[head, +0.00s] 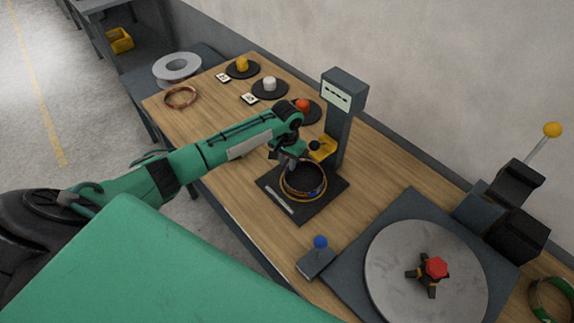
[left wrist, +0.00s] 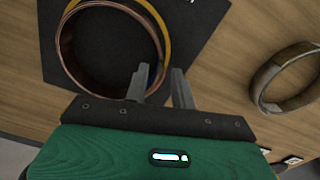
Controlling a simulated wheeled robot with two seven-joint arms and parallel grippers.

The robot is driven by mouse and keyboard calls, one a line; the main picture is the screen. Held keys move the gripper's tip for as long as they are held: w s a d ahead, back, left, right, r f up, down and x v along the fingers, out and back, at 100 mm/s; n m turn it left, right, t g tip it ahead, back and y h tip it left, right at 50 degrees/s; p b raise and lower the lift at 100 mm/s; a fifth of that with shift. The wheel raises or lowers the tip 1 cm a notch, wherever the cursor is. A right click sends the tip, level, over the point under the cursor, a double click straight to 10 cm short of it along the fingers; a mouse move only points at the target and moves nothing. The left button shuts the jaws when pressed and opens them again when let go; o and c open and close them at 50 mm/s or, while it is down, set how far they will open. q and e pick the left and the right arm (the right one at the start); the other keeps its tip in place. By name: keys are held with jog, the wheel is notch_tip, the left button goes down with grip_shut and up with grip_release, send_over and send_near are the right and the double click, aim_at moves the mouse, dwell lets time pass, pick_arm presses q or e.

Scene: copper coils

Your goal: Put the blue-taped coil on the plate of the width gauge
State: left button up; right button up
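A copper coil (head: 304,198) lies on the dark square plate (head: 334,189) of the width gauge (head: 345,108); a dark, perhaps bluish patch shows on it, but I cannot be sure it is the blue tape. In the left wrist view the coil (left wrist: 67,50) sits flat, off-centre within a yellow ring line on the plate (left wrist: 205,15). My left gripper (head: 290,165) is at the coil's far left rim. In the left wrist view its fingers (left wrist: 160,75) are apart, one inside the coil and one outside, with gaps showing beside the coil's wall. My right gripper is not in view.
Another coil (head: 181,97) lies at the table's far left. Three dark discs with yellow, white (head: 269,84) and red knobs line the wall side. A round turntable (head: 385,270) with a red knob stands at right, beside a green-taped coil (head: 540,300).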

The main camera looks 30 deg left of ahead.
pick_arm(q)
notch_tip(320, 180, up, 10)
jog(key=b, duration=0.1)
dwell(0.5)
